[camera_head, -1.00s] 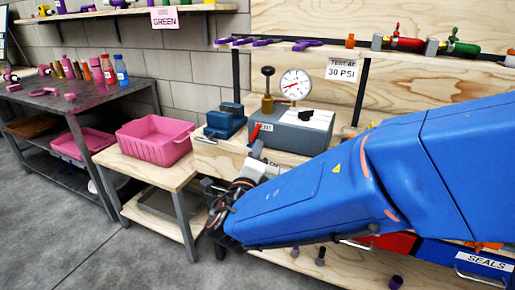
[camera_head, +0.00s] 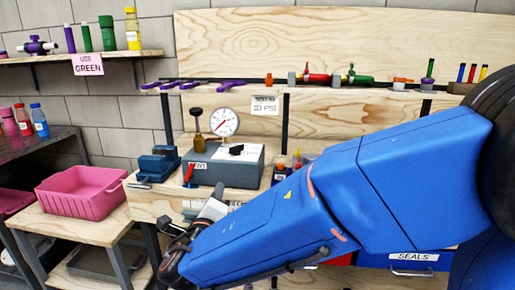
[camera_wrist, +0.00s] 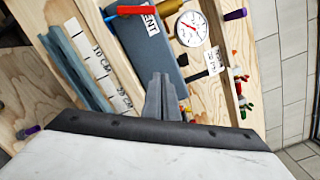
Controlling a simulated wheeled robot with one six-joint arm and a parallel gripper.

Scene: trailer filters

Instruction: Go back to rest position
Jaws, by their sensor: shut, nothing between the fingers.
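My blue arm (camera_head: 290,205) reaches across the lower right of the head view, its dark wrist and cables low at the centre left. My gripper (camera_wrist: 163,80) shows in the wrist view as two grey fingers held together with nothing between them. It points toward the workbench, with the grey test box (camera_wrist: 150,45) and its dial gauge (camera_wrist: 192,28) beyond.
The test box (camera_head: 232,168) and blue vise (camera_head: 158,163) stand on the wooden bench. A pink bin (camera_head: 80,192) sits on a lower table at left. A shelf (camera_head: 330,92) with fittings runs behind. A blue drawer marked SEALS (camera_head: 410,262) is below my arm.

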